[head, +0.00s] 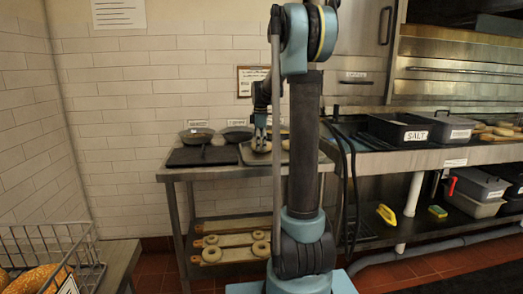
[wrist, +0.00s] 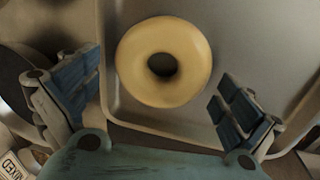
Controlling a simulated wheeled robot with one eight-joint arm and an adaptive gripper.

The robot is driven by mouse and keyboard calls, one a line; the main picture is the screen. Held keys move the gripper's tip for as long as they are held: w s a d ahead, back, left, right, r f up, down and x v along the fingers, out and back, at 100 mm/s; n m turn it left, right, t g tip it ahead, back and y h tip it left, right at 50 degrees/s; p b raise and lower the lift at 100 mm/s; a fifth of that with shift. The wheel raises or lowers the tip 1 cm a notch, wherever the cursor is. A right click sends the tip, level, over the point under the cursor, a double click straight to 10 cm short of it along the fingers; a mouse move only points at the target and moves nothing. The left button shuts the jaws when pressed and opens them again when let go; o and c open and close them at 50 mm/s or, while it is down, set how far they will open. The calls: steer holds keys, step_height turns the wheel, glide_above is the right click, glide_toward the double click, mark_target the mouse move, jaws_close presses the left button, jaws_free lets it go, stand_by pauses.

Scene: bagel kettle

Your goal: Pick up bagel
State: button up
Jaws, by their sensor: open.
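In the wrist view a pale, plain bagel (wrist: 190,62) lies flat on a grey metal tray (wrist: 118,98), close to the tray's near rim. My gripper (wrist: 158,100) is open and empty, with one blue-padded finger on each side of the bagel and apart from it. In the head view my gripper (head: 261,142) hangs low over the tray (head: 250,157) on the steel table, just above a bagel (head: 262,146). My arm's column hides the right part of that tray.
The steel table (head: 215,172) also holds dark pans (head: 196,135) and a black board (head: 200,156) left of the tray. Boards with bagels (head: 212,254) lie on its lower shelf. A black bin marked SALT (head: 398,128) stands right. A wire basket (head: 85,255) is front left.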

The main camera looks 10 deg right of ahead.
steer(key=shift+w+f, duration=0.1)
steer(key=shift+f, duration=0.55)
steer(key=c, duration=1)
steer(key=shift+r, duration=0.1)
step_height(320, 180, up, 10)
